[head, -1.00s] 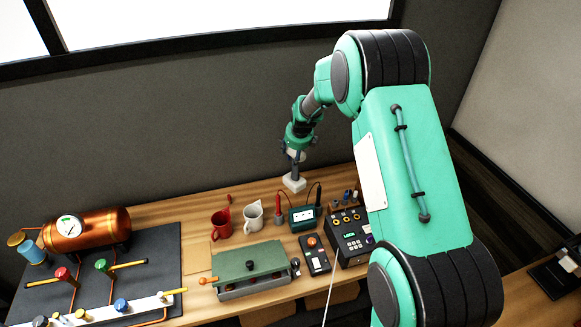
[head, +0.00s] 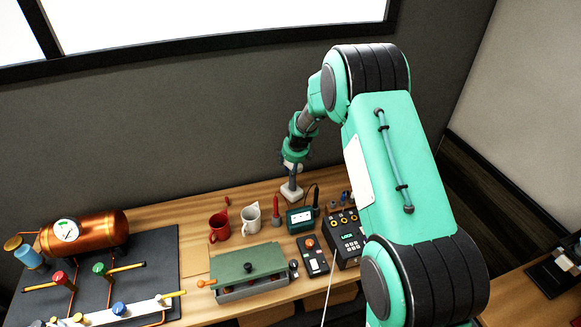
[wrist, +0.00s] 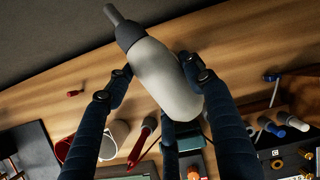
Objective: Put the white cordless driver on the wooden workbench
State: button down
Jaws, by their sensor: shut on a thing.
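My gripper (head: 293,170) is shut on the white cordless driver (head: 291,193). In the wrist view my fingers (wrist: 160,85) close around the driver's rounded white body (wrist: 166,82); its dark collar and grey nose point to the upper left. In the head view the driver is at the back of the wooden workbench (head: 160,212), behind the red soldering tool and teal meter. Its pale block-like lower end is lowest. I cannot tell whether it touches the wood or hangs just above it.
A black control box (head: 347,237) is to the right. Bare wood lies left of the driver along the back.

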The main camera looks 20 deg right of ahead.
jog(key=shift+w+f, duration=0.15)
jog(key=shift+f, duration=0.1)
jog(key=c, duration=0.7)
grip_release()
jog(key=shift+f, duration=0.15)
jog(key=shift+s+r, duration=0.2)
jog(key=shift+r, duration=0.05)
jog(key=b+v, duration=0.1)
jog(key=v, duration=1)
jog(key=shift+s+r, duration=0.2)
jog(key=shift+r, duration=0.1)
